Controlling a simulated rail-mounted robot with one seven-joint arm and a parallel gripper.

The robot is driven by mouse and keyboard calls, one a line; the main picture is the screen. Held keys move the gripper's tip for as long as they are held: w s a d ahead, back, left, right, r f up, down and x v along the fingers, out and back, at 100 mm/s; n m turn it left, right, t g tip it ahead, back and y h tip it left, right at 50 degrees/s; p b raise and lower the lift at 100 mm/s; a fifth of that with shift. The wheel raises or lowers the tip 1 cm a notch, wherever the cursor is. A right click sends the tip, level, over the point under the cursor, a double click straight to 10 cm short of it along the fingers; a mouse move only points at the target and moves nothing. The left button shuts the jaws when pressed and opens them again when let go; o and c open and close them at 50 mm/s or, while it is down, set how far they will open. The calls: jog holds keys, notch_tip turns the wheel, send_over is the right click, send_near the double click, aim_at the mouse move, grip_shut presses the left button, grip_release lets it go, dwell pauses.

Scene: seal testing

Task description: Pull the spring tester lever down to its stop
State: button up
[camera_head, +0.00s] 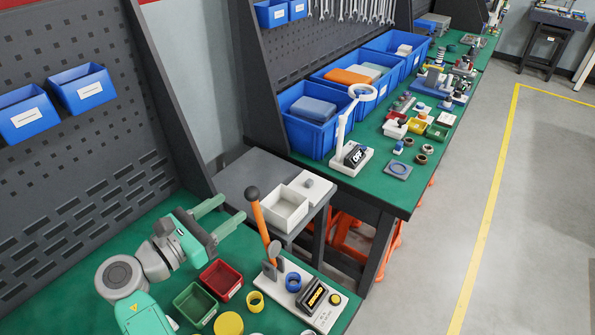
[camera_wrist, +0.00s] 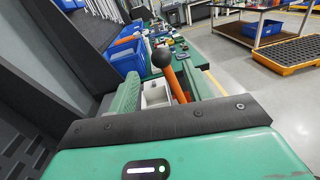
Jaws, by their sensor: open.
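The spring tester (camera_head: 298,290) stands on the green bench at the lower middle of the head view, with a white base and a dark display with yellow digits. Its lever (camera_head: 259,218) is an orange rod with a dark ball knob (camera_head: 252,193), standing nearly upright with a slight tilt. My gripper (camera_head: 233,208) is open and empty, its green fingers pointing at the lever's upper part from the left. In the wrist view the lever (camera_wrist: 175,83) shows between the fingers (camera_wrist: 157,72), closer to the right one, with the knob (camera_wrist: 161,57) above. Contact cannot be told.
Red (camera_head: 221,279) and green (camera_head: 195,304) bins, a yellow ring (camera_head: 255,301) and a blue ring (camera_head: 293,282) surround the tester's left side and base. A white bin (camera_head: 285,208) sits on a grey stand behind it. A dark pegboard (camera_head: 75,150) rises at left.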

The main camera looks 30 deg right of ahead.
aim_at(252, 194)
jog(key=shift+d+f, duration=0.2)
jog(key=shift+f, duration=0.1)
jog(key=b+x, duration=0.1)
jog(key=x, duration=0.6)
jog(key=shift+d+r+b, duration=0.1)
jog(key=shift+d+b, duration=0.05)
jog(key=shift+b, duration=0.25)
jog(key=shift+c, duration=0.2)
grip_shut()
